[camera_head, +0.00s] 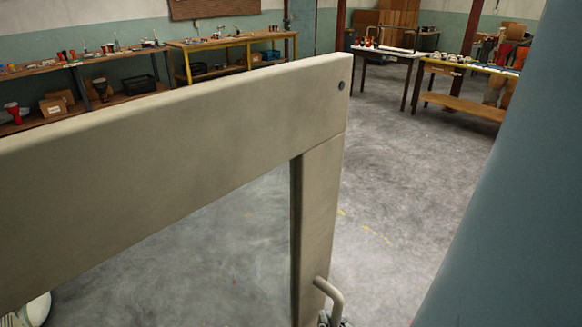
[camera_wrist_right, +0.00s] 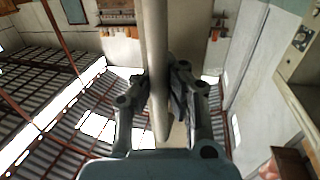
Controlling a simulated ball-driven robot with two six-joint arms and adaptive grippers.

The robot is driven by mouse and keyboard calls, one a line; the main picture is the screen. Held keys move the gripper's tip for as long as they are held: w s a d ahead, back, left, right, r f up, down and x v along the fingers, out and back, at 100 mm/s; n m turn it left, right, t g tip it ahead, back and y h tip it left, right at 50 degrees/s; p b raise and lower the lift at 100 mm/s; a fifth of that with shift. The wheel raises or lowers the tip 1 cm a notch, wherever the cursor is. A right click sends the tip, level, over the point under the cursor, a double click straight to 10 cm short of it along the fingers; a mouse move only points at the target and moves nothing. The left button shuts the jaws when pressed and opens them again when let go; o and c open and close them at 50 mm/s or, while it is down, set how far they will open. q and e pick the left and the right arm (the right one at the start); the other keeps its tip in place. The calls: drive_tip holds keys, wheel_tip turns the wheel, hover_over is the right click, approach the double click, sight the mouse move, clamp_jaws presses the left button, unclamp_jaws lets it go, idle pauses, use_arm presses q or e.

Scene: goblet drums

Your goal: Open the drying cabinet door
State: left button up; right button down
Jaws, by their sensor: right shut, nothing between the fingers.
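The cabinet door is a large beige frame (camera_head: 200,140) that crosses the head view from the left edge to a corner near the middle. The floor shows through its opening. A bent beige handle (camera_head: 332,290) sticks out low on its right upright (camera_head: 320,210). My right gripper (camera_head: 337,321) shows only as a small grey part just below the handle, cut by the bottom edge. In the right wrist view, its dark fingers (camera_wrist_right: 160,85) are shut with nothing held, and a long beige bar (camera_wrist_right: 154,35) runs up past them. My left gripper is out of view.
A broad blue-grey surface (camera_head: 520,200) fills the right side. Workbenches with small goods (camera_head: 225,42) stand along the far wall, and a yellow-edged table (camera_head: 470,68) is at the back right. The grey floor (camera_head: 400,170) between is clear.

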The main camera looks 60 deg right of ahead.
drive_tip(key=shift+s+a, duration=0.25)
drive_tip(key=shift+s, duration=0.15)
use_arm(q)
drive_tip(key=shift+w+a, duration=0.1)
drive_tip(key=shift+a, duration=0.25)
use_arm(e)
drive_tip(key=shift+s+r, duration=0.1)
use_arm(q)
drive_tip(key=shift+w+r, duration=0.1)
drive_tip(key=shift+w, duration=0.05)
use_arm(e)
drive_tip(key=c, duration=2)
unclamp_jaws()
drive_tip(key=o, duration=0.7)
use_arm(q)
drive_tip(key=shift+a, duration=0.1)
use_arm(e)
drive_tip(key=v, duration=0.7)
drive_tip(key=shift+s+a, duration=0.2)
